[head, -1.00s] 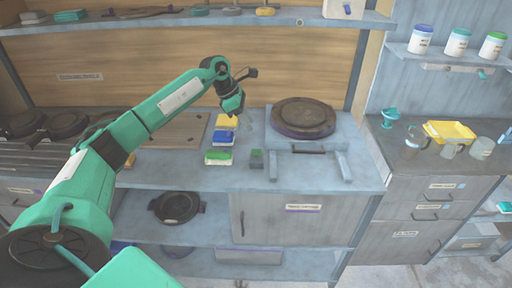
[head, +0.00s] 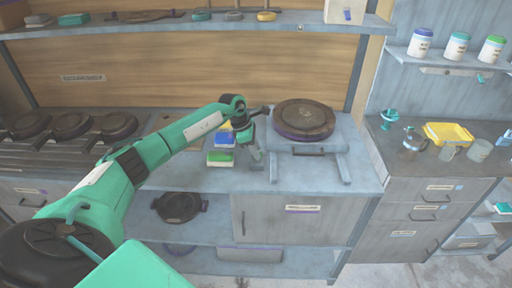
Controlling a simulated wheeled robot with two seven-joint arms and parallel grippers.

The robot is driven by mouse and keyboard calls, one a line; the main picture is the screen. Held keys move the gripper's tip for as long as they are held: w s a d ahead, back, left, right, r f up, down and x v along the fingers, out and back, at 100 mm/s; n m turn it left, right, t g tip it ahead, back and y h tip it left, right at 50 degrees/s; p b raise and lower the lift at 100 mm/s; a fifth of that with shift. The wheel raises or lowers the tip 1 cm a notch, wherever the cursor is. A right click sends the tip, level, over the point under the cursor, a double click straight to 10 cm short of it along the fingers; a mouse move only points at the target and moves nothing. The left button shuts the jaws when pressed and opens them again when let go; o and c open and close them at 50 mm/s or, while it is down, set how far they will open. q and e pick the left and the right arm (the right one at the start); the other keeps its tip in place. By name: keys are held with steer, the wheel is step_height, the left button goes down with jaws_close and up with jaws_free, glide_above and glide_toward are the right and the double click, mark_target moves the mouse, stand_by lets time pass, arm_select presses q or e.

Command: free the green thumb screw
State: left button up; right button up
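In the head view, my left arm reaches in from the left, and its gripper (head: 254,148) is pointed down at the left side of the press (head: 345,168). I cannot tell whether its fingers are open or shut, or whether they touch anything. The small grey block with a green top, seen earlier just left of the press, is now hidden behind the gripper; it may be the green thumb screw. The press carries a dark round plate (head: 304,118) on top and a dark bar handle (head: 308,152) at its front. My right gripper is out of view.
Blue (head: 225,139) and green (head: 220,159) blocks with pale sides lie close left of the gripper. A dark round pan (head: 179,207) sits on the lower shelf. The right counter (head: 392,151) holds a yellow tray (head: 449,133). The bench front right of the gripper is clear.

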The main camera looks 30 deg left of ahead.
arm_select(q)
steer(key=shift+d+f, duration=0.1)
steer(key=shift+f, duration=0.2)
jaws_close()
